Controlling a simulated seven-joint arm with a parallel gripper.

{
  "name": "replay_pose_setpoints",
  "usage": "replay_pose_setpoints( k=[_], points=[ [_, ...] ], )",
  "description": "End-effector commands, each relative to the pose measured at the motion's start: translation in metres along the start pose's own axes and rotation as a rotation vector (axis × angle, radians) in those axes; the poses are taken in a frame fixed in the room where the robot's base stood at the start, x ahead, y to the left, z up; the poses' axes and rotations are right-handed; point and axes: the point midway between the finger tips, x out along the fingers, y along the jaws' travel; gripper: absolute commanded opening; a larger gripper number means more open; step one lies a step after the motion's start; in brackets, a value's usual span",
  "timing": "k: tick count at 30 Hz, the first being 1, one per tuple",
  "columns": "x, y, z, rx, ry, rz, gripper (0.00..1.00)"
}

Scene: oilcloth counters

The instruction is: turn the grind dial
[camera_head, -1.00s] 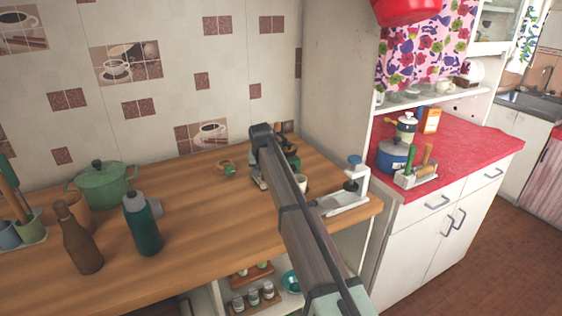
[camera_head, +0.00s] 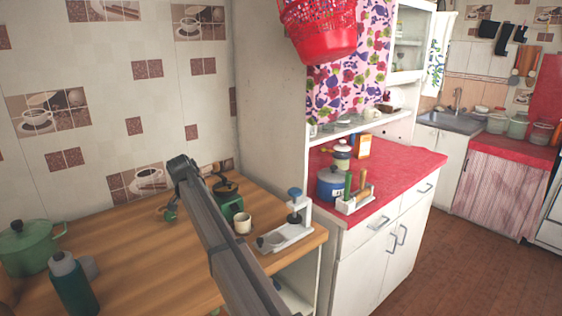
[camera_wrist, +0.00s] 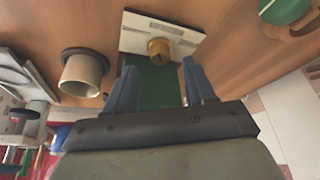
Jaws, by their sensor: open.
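The grind dial is a small yellow-brass knob with a dark mark (camera_wrist: 159,47), set on a whitish plate (camera_wrist: 150,28) in the wrist view. The plate adjoins a green body (camera_wrist: 157,88). In the head view a green grinder with a dark top (camera_head: 230,205) stands on the wooden counter, partly hidden by my arm; its dial cannot be made out there. My gripper (camera_wrist: 160,68) is open, its two blue fingers on either side of the green body. The dial appears just beyond the fingertips, between their lines; I see no contact with it. In the head view my arm hides the gripper.
A cream cup (camera_head: 243,225) stands close beside the grinder; it also shows in the wrist view (camera_wrist: 82,74). A white stand with a blue knob (camera_head: 289,232) is near the counter's right edge. A green-and-orange object (camera_wrist: 287,10) lies on the other side. A bottle (camera_head: 72,284) and green pot (camera_head: 28,247) stand left.

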Motion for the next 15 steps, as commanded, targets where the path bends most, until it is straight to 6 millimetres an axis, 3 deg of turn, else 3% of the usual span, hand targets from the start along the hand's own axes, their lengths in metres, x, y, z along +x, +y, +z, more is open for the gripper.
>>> replay_pose_setpoints(
  k=[15],
  points=[
    [-0.085, -0.001, 0.000, -0.002, 0.000, -0.003, 0.54]
  ],
)
